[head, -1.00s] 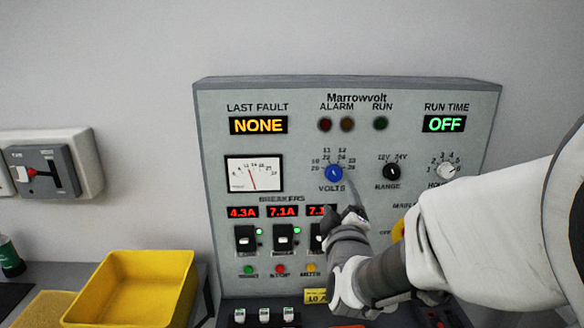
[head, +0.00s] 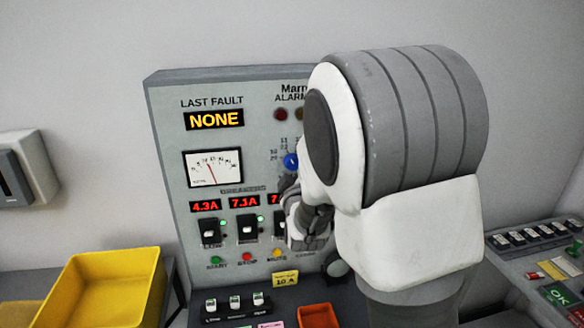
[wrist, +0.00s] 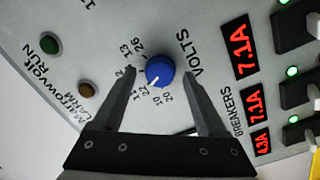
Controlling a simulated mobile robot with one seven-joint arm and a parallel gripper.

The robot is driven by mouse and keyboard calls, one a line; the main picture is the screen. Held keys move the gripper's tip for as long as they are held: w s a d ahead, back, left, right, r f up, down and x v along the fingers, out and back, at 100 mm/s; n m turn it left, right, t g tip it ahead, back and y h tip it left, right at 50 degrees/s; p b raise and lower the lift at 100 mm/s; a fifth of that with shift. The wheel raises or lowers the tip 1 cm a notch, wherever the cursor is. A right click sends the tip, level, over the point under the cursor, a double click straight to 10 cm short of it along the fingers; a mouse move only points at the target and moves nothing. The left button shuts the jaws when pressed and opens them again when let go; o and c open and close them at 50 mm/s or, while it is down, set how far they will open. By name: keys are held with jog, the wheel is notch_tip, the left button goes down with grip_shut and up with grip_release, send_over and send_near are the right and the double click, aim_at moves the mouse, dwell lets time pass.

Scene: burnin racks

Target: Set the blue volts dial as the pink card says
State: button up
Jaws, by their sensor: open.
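The blue volts dial (head: 290,161) is partly hidden behind my arm in the head view. In the wrist view the dial (wrist: 160,71) shows whole, its white pointer line aimed at the lower left, towards the 11 and 22 marks; the exact mark is hard to tell. My gripper (wrist: 160,76) is open, with one finger on each side of the dial and a gap on both sides. I cannot tell how far the fingertips are from the panel. A sliver of a pink card (head: 271,324) shows at the bottom edge of the head view; its text is unreadable.
Breaker switches (head: 245,230) and red ammeter displays (wrist: 240,52) lie near the dial. A yellow card (head: 285,279) reads 10 A. A yellow bin (head: 107,290) stands left, an orange tray (head: 318,315) below the panel. My arm hides the panel's right side.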

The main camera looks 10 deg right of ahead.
grip_shut()
dwell(0.3)
jog(key=shift+b, duration=0.3)
jog(key=m+b, duration=0.3)
jog(key=b, duration=0.1)
jog(key=shift+f+b, duration=0.2)
jog(key=shift+b, duration=0.15)
jog(key=m+b, duration=0.4)
jog(key=b, duration=0.3)
jog(key=m+y+b, duration=0.1)
jog(key=m+b, duration=0.4)
jog(key=b, duration=0.1)
jog(key=m+g+b, duration=0.1)
jog(key=m+b, duration=0.3)
jog(key=b, duration=0.3)
jog(key=shift+d+r+m+y+b, duration=0.3)
jog(key=shift+y, duration=0.1)
jog(key=shift+r, duration=0.1)
